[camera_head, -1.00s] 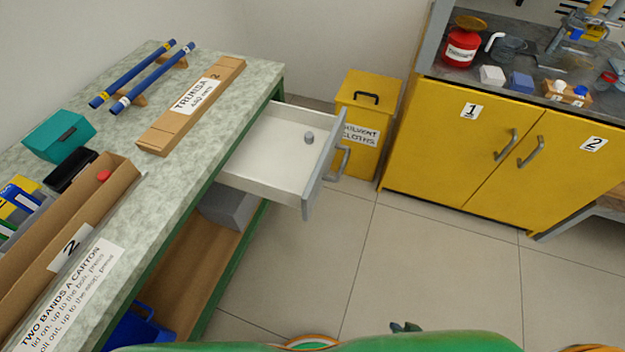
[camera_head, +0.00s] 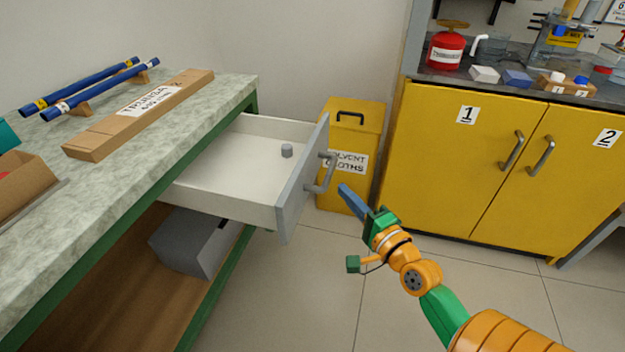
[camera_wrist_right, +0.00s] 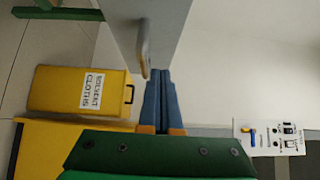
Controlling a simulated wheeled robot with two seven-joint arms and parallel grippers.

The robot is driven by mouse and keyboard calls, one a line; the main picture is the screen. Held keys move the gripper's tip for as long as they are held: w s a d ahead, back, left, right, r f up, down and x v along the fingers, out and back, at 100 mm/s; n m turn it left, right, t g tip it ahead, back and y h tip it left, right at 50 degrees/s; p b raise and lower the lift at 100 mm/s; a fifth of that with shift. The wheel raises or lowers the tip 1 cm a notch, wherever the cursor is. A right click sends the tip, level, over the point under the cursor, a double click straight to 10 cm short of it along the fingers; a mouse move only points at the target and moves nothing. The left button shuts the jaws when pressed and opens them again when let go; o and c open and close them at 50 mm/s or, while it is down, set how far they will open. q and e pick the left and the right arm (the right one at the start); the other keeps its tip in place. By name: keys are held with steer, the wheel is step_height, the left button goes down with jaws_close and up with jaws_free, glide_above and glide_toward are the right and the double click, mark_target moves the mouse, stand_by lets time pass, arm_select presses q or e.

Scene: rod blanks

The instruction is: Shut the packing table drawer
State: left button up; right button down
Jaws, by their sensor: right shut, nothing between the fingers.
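In the right wrist view the shut fingers (camera_wrist_right: 162,75) point toward the drawer panel (camera_wrist_right: 165,25), beside the handle (camera_wrist_right: 143,48). I cannot tell whether they touch it. My left gripper is not in view.
The packing table (camera_head: 215,110) holds a long carton (camera_head: 140,115) and two blue rods (camera_head: 100,88). A yellow solvent cloths bin (camera_head: 352,125) stands behind the drawer. A yellow cabinet (camera_head: 440,150) stands at the right. The floor in front is clear.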

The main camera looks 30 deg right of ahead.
steer(key=w, duration=0.2)
steer(key=w+a, duration=0.1)
steer(key=w, duration=0.4)
steer(key=shift+w+a, duration=0.15)
steer(key=shift+a, duration=0.2)
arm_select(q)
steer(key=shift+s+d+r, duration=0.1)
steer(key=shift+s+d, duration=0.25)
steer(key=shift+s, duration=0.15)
arm_select(e)
steer(key=shift+w+a, duration=0.3)
